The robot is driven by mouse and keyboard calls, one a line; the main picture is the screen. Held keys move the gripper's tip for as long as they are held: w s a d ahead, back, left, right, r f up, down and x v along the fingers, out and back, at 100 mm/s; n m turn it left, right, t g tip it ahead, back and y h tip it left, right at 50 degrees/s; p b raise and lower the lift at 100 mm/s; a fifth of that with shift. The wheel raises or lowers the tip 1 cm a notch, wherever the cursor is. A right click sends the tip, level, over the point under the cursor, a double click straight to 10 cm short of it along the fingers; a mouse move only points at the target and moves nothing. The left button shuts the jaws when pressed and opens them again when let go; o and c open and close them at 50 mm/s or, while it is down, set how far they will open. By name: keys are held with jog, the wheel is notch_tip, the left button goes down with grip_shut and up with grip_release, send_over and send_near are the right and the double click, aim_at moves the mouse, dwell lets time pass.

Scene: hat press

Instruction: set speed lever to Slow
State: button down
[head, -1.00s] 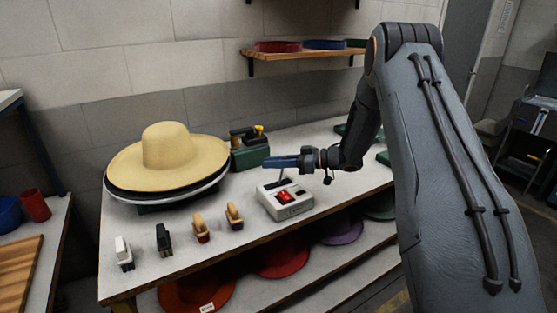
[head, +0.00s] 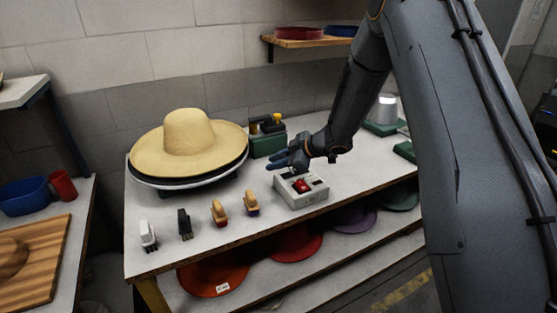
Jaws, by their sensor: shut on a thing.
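The pale control box (head: 312,196) with a red button (head: 301,186) sits on the table, right of the small brushes. My gripper (head: 283,162), with blue fingers, is above the back left edge of this box, pointing left. It is shut on the speed lever, whose thin stem (head: 291,172) is mostly hidden by the fingers and the box's back edge. The lever's exact setting and any Slow marking are too small to read.
A straw hat (head: 189,140) rests on a dark round press at the left. A green device (head: 267,146) stands behind my gripper. Several small brushes (head: 219,213) line the front of the table. Coloured hats (head: 297,245) lie on the shelf below.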

jog(key=shift+s+a+f, duration=0.2)
jog(key=shift+f, duration=0.25)
jog(key=c, duration=1.6)
grip_release()
jog(key=shift+o, duration=0.2)
jog(key=shift+w, duration=0.1)
jog(key=shift+s+d+r, duration=0.2)
jog(key=shift+d+r, duration=0.25)
jog(key=shift+r, duration=0.05)
jog(key=b+v, duration=0.1)
jog(key=v, duration=0.5)
jog(key=shift+s+d+r+b, duration=0.15)
jog(key=shift+s+d+b, duration=0.1)
jog(key=shift+b, duration=0.15)
jog(key=shift+r, duration=0.1)
